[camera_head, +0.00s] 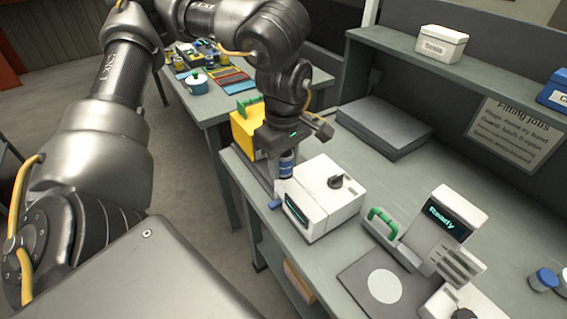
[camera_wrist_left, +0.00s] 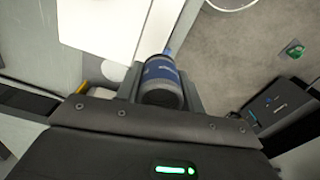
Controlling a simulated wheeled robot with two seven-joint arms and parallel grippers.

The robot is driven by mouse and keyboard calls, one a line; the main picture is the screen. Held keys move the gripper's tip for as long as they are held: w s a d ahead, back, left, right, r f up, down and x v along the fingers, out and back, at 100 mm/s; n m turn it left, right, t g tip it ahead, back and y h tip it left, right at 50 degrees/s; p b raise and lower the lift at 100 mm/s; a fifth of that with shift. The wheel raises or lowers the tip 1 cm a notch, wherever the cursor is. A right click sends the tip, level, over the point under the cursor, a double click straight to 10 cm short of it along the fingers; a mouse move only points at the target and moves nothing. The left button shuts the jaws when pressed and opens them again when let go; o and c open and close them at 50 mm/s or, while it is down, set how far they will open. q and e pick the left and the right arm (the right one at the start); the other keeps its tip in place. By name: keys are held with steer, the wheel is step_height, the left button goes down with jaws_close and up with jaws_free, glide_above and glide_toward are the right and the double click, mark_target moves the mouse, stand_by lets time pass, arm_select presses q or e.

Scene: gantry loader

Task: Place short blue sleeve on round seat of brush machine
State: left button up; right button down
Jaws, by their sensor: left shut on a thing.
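My left gripper (camera_head: 285,152) is shut on a short blue sleeve (camera_head: 287,166), held upright beside the left side of a white machine (camera_head: 337,190) with a dark screen and a black knob. In the left wrist view the sleeve (camera_wrist_left: 161,72) sits between the fingers of the gripper (camera_wrist_left: 162,98); it is blue with a dark grey end. The white machine (camera_wrist_left: 98,25) is next to it there. A small blue part (camera_head: 275,204) shows at the machine's lower left. No round seat can be made out under the sleeve. My right gripper is not in view.
A yellow container (camera_head: 243,132) stands just behind the gripper. A device reading "Ready" (camera_head: 447,217) with a green handle (camera_head: 382,221) and a plate with a white disc (camera_head: 384,286) stand to the right. A stack of grey sheets (camera_head: 385,125) lies behind.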

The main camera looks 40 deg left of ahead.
arm_select(q)
steer(key=shift+a+n, duration=0.2)
steer(key=shift+n, duration=0.3)
steer(key=shift+w, duration=0.15)
steer(key=w+a+f, duration=0.2)
steer(key=w+f, duration=0.1)
steer(key=w+a+f, duration=0.3)
steer(key=w, duration=0.1)
steer(key=w+a+f, duration=0.3)
steer(key=shift+w+a+f+p, duration=0.15)
steer(key=shift+a+f+p, duration=0.05)
steer(key=shift+p, duration=0.15)
steer(key=shift+w+a+f, duration=0.1)
steer(key=shift+f, duration=0.85)
steer(key=shift+w+a+f, duration=0.1)
steer(key=shift+f, duration=0.8)
